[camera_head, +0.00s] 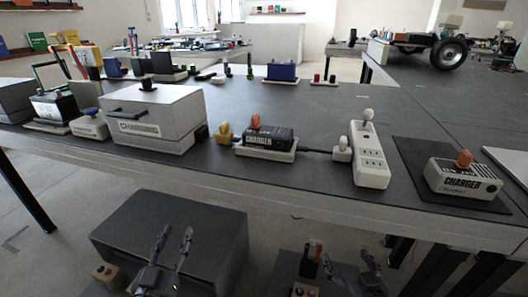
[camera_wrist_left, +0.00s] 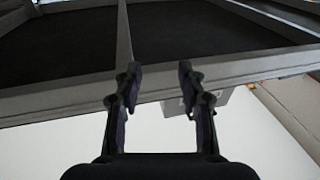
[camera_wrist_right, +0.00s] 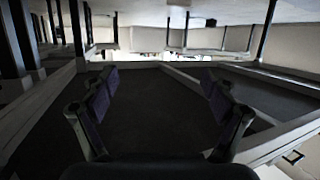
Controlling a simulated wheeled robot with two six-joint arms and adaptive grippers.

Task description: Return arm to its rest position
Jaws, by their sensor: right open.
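My left gripper (camera_head: 176,234) is low at the front, below the table edge and in front of a dark grey box-like surface. In the left wrist view its two fingers (camera_wrist_left: 159,72) stand apart with nothing between them. My right gripper (camera_head: 349,258) is low at the bottom centre-right, also below the table edge, and is partly cut off by the frame. In the right wrist view its fingers (camera_wrist_right: 160,82) are spread wide and empty. Both grippers are apart from the objects on the table.
The dark table (camera_head: 300,184) carries a grey case (camera_head: 155,118), a black charger (camera_head: 268,136) on a pale base, a white power strip (camera_head: 368,155) and a charger (camera_head: 462,180) on a black mat. The table's front edge lies above and beyond both grippers. Table legs stand underneath.

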